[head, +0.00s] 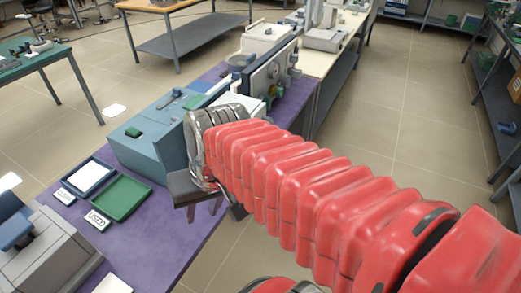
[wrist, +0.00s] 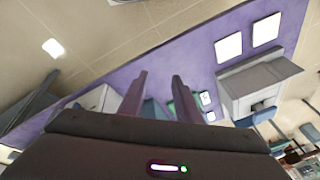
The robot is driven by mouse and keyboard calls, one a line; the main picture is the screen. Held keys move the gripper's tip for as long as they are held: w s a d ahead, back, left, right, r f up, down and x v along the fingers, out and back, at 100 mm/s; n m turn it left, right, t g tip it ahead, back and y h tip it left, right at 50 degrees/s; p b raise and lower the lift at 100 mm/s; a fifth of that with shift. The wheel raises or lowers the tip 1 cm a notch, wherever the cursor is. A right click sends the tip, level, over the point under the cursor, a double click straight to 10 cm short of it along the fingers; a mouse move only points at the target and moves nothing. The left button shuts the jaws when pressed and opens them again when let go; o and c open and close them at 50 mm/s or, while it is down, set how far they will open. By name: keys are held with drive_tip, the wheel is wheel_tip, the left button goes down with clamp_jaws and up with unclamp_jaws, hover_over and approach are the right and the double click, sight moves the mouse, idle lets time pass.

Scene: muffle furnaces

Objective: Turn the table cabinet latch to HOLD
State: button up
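A blue-grey cabinet (head: 137,146) stands on the purple table (head: 160,230), with a green patch and a small handle-like part on top. I cannot make out a latch or any HOLD mark; my arm and gripper cover the cabinet's right side. My gripper (wrist: 159,75) shows two dark fingers standing apart with nothing held between them in the wrist view. In the head view its dark body is just right of the cabinet, at the table's edge. Whether it touches the cabinet I cannot tell. A blue part (wrist: 153,110) shows between the fingers, lower down.
A green tray (head: 124,199), a dark-rimmed tray (head: 87,178) and small label cards (head: 97,220) lie left of the cabinet. A grey device (head: 45,255) stands at the near left. A white-topped unit with a dark panel (head: 270,75) stands behind. Floor is open at right.

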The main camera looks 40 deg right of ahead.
drive_tip(key=w+d+f+m+t+y, duration=0.1)
drive_tip(key=w+d+f+m+y, duration=0.3)
drive_tip(key=d+m, duration=0.35)
drive_tip(key=w+d+f+m+t+y, duration=0.1)
drive_tip(key=w+d+f+m+y, duration=0.2)
drive_tip(key=d+m+y, duration=0.4)
drive_tip(key=s+d+f+m+t+h, duration=0.2)
drive_tip(key=d+m+t, duration=0.3)
drive_tip(key=d, duration=0.5)
drive_tip(key=s+d+f+m+t+h, duration=0.2)
drive_tip(key=d+f+m+t+h, duration=0.2)
drive_tip(key=d+m, duration=0.5)
drive_tip(key=d+t, duration=0.2)
drive_tip(key=shift+s+f+t, duration=0.2)
drive_tip(key=shift+s+t, duration=0.1)
drive_tip(key=shift+s, duration=0.05)
drive_tip(key=shift+m, duration=0.25)
drive_tip(key=x, duration=1.4)
drive_tip(key=shift+c, duration=0.5)
drive_tip(key=shift+s, duration=0.1)
clamp_jaws()
